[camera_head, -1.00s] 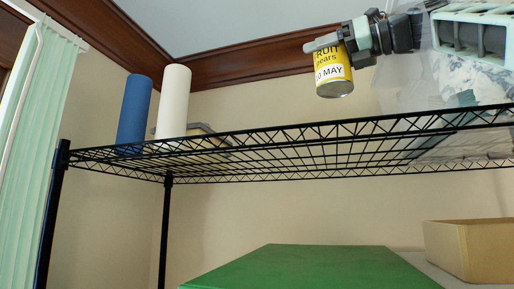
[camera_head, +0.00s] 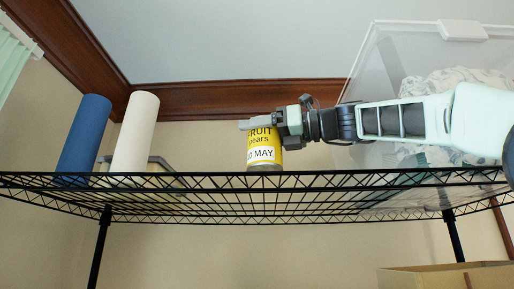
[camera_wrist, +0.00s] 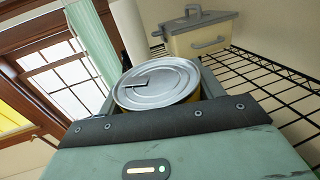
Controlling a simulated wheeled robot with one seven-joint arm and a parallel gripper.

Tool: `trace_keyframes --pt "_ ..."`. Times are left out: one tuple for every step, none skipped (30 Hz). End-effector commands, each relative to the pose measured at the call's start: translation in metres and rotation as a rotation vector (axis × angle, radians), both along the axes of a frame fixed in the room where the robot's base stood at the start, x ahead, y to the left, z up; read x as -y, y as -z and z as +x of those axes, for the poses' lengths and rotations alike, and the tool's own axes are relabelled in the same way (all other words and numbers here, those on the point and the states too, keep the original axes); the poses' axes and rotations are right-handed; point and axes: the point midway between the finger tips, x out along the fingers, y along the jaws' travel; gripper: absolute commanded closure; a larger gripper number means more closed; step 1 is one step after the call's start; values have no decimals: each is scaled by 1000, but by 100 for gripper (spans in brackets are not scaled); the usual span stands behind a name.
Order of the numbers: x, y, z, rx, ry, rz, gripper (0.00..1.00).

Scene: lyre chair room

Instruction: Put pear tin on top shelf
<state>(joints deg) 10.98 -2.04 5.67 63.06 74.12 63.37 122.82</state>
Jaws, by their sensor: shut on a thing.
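The pear tin (camera_head: 264,150), yellow with a white band, is upright in my gripper (camera_head: 262,122) in the head view. My gripper is shut on its upper part. The tin's base appears at or just above the front edge of the black wire top shelf (camera_head: 330,181); I cannot tell whether it touches. In the wrist view the tin's silver lid with its ring pull (camera_wrist: 158,84) fills the space between the jaws, and the wire shelf (camera_wrist: 262,80) lies to the right.
A blue roll (camera_head: 82,138) and a white roll (camera_head: 135,132) stand on the shelf's left. A cream box with grey handles (camera_wrist: 200,36) sits behind them. A clear bin (camera_head: 375,95) with patterned cloth stands on the right. The shelf's middle looks free. A cardboard box (camera_head: 440,278) is below.

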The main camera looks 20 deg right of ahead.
Motion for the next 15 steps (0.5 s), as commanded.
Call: trace_keyframes --pt "0 4 -1 0 1 2 72" --pt "0 7 -2 0 1 2 72" --pt "0 12 -1 -1 2 2 72" --pt "0 15 -1 -1 1 2 72" --pt "0 17 -1 0 1 3 72" --pt "0 21 -1 0 1 1 72" --pt "0 24 -1 0 1 1 72" --pt "0 27 -1 1 0 1 72" --pt "0 29 -1 0 0 2 72" --pt "0 31 -1 0 0 2 72" --pt "0 32 -1 2 0 1 72" --pt "0 32 -1 2 0 1 72" --pt "0 33 -1 3 0 2 72" --pt "0 33 -1 3 0 2 72" --pt "0 33 -1 3 0 1 72"
